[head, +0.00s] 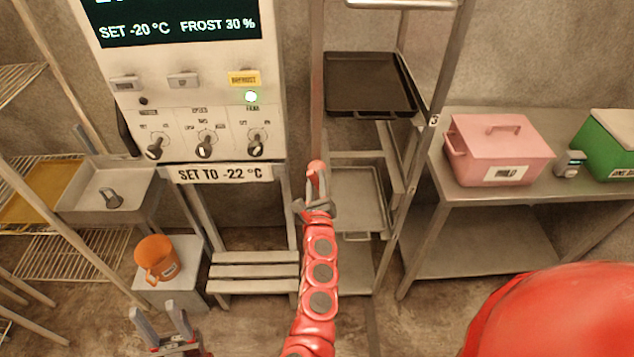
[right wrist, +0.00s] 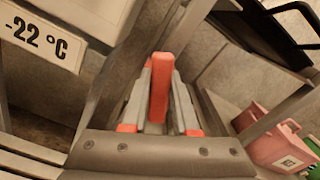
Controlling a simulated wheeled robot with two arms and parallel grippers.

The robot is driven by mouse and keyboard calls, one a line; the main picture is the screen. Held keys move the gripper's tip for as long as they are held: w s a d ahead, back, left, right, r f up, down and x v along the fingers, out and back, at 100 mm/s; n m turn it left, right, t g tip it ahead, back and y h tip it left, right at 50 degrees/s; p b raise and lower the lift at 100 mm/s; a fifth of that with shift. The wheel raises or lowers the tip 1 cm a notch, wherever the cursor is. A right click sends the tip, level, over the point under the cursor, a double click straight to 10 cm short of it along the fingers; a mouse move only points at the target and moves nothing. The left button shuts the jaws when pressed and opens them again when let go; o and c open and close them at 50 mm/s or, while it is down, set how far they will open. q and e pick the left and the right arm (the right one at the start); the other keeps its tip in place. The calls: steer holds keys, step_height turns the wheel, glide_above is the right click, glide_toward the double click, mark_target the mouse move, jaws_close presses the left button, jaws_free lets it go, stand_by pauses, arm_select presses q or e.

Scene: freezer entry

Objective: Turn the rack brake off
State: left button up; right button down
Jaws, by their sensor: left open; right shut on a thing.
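The wheeled rack (head: 440,62) stands right of the control panel, with a dark tray (head: 368,84) on it. A red brake lever (head: 317,167) sticks up at the rack's left side, in front of its left post. My right gripper (head: 316,196) is shut on the lever. In the right wrist view the red lever (right wrist: 160,84) stands between the two grey fingers (right wrist: 160,105), which close on it from both sides. The lever's lower end is hidden by my gripper. My left gripper (head: 163,325) is open and empty at the bottom left, low in front of the orange mug.
The control panel (head: 205,110) with knobs and a "SET TO -22 °C" sign (head: 222,173) is left of the lever. An orange mug (head: 157,258) stands on a small grey block. A steel table (head: 480,232) at right holds a pink box (head: 498,150) and a green box (head: 610,145).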

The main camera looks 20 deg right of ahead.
steer(key=n, duration=0.2)
steer(key=n+b, duration=0.1)
steer(key=n, duration=0.2)
steer(key=shift+a+f+n, duration=0.15)
steer(key=shift+n, duration=0.15)
steer(key=n, duration=0.5)
steer(key=shift+w+a+f, duration=0.1)
steer(key=shift+f, duration=0.1)
steer(key=c, duration=0.7)
jaws_free()
